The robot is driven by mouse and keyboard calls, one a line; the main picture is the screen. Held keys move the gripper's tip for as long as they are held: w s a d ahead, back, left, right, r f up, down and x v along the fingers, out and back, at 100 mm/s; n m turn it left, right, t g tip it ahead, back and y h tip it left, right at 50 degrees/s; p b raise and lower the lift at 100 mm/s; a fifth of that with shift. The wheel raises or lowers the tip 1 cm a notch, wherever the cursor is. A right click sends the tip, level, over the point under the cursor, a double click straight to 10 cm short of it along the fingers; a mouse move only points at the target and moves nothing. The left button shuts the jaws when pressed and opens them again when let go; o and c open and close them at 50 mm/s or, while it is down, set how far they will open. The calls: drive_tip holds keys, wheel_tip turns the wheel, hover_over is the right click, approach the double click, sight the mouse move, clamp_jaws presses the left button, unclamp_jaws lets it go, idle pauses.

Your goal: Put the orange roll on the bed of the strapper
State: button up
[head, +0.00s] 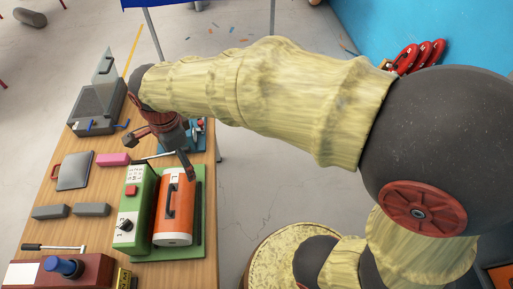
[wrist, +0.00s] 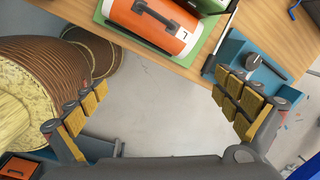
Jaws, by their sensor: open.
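The orange roll (head: 174,211), with a black handle and a white label, lies on the green base plate (head: 197,235) of a green machine, beside its upright control box (head: 133,207). This machine may be the strapper; I cannot tell for sure. The roll also shows at the top of the wrist view (wrist: 150,25), on its green plate (wrist: 108,14). My gripper (head: 158,152) is above the table, behind the roll in the head view. In the wrist view my gripper (wrist: 160,90) is open and empty, with floor between its fingers, apart from the roll.
The wooden table (head: 80,222) also bears a dark machine with a raised clear lid (head: 95,103), a pink block (head: 113,160), grey blocks (head: 50,211) and a red-brown box (head: 75,272). A blue tray-like thing (wrist: 233,47) stands near the right fingers in the wrist view.

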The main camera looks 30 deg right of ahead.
drive_tip(key=s+d+r+n+t, duration=0.2)
drive_tip(key=s+d+r+n, duration=0.2)
drive_tip(key=s+d+n, duration=0.3)
drive_tip(key=s+d+r+n+t, duration=0.2)
drive_tip(key=s+d+r+n, duration=0.2)
drive_tip(key=d+n, duration=0.5)
drive_tip(key=s+d, duration=0.1)
drive_tip(key=s, duration=0.1)
drive_tip(key=shift+s+d+r+h, duration=0.25)
drive_tip(key=shift+s+d+h, duration=0.05)
drive_tip(key=shift+s+d, duration=0.1)
wheel_tip(320, 180, down, 6)
drive_tip(key=b, duration=0.6)
drive_tip(key=shift+f, duration=0.2)
